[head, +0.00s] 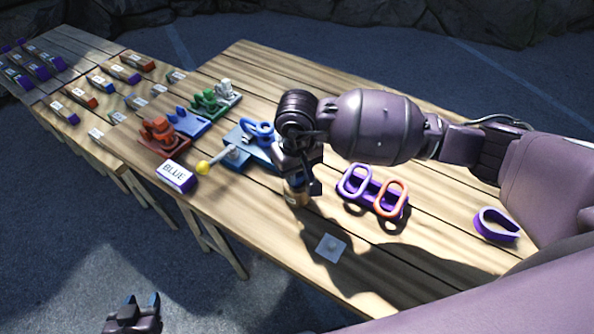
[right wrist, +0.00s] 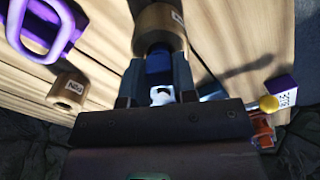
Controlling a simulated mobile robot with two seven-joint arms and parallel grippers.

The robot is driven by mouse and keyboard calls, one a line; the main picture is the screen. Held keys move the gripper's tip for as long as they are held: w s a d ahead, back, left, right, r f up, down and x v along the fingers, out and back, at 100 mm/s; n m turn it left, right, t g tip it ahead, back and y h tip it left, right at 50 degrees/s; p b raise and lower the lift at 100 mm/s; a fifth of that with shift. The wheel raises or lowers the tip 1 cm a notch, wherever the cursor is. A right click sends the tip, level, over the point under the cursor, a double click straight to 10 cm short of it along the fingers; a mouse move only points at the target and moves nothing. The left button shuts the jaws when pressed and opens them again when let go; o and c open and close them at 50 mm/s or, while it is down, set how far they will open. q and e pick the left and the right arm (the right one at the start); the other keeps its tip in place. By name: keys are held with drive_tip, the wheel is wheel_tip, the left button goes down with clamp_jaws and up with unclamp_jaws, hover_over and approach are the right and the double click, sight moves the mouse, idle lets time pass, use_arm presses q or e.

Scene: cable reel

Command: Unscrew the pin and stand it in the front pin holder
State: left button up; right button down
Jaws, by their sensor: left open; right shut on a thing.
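My right gripper (head: 300,180) is low over the table, next to a tan wooden pin holder (head: 296,194). In the right wrist view my right gripper (right wrist: 157,78) is shut on a blue pin (right wrist: 159,66) with a pale end. The pin's far end meets a round wooden holder (right wrist: 158,26) marked with a label; I cannot tell whether it is inside or just over it. A second wooden holder (right wrist: 68,91), labelled PIN, stands to the left in that view. My left gripper (head: 133,314) is open and empty, off the table at bottom left.
A blue fixture (head: 236,137) with a yellow-knobbed lever (head: 204,168) and a BLUE label block (head: 175,177) are left of my right gripper. A purple bracket with purple and orange links (head: 375,190) is right. A pale square plate (head: 331,248) lies near the front edge.

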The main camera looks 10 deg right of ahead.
drive_tip(key=shift+f+b, duration=0.25)
drive_tip(key=shift+b, duration=0.05)
drive_tip(key=c, duration=0.8)
unclamp_jaws()
drive_tip(key=shift+r, duration=0.1)
wheel_tip(320, 180, up, 11)
drive_tip(key=shift+f, duration=0.2)
drive_tip(key=shift+s, duration=0.1)
